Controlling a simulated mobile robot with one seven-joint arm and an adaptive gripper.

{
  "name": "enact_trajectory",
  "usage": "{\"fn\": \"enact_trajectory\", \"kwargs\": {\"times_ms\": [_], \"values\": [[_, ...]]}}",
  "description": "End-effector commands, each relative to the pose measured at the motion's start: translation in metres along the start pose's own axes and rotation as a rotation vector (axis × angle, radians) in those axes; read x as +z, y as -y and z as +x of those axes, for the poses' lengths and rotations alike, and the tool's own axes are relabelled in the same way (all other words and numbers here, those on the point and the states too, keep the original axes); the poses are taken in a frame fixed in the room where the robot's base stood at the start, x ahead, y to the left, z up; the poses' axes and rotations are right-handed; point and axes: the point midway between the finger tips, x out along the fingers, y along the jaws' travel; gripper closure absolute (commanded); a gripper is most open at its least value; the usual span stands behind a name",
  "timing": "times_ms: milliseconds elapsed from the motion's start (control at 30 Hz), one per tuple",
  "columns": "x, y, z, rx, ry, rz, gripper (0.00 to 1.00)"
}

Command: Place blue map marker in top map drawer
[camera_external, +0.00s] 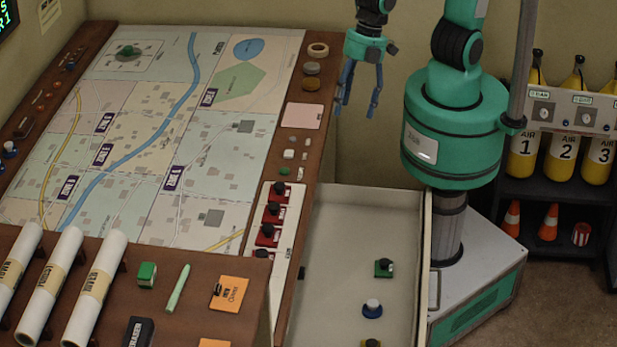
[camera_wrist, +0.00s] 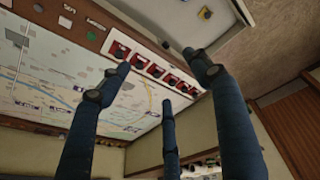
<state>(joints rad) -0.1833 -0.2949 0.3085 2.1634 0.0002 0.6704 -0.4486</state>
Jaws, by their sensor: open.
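A blue map marker (camera_external: 372,309) with a white top stands on the floor of the pulled-out drawer (camera_external: 345,215) at the right of the map console. The drawer also shows at the top of the wrist view (camera_wrist: 262,12). Another blue-and-white marker (camera_external: 9,149) sits on the console's left wooden edge. My gripper (camera_external: 358,108) hangs in the air behind the drawer, to the right of the map's far end, apart from both markers. Its dark blue fingers are spread and empty, also in the wrist view (camera_wrist: 157,82).
A green marker (camera_external: 384,268) and a partly cut-off yellow one (camera_external: 371,343) share the drawer. Red switches (camera_external: 270,212) line the console's edge beside it. White map rolls (camera_external: 95,290) lie at front left. Yellow air cylinders (camera_external: 565,150) stand at right. The drawer's back half is clear.

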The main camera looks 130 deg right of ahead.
Motion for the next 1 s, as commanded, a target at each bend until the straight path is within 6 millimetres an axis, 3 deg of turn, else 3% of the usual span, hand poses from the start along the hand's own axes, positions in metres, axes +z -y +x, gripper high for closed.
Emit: {"fn": "enact_trajectory", "kwargs": {"times_ms": [33,200,500,733,1000], "values": [[0.009,-0.003,-0.019,0.012,-0.016,0.04,0.36],[0.043,-0.006,-0.07,0.041,-0.053,0.182,0.36],[0.111,0.002,-0.141,0.087,-0.124,0.43,0.36],[0.151,0.014,-0.168,0.108,-0.166,0.568,0.36],[0.165,0.019,-0.176,0.114,-0.179,0.619,0.36]]}}
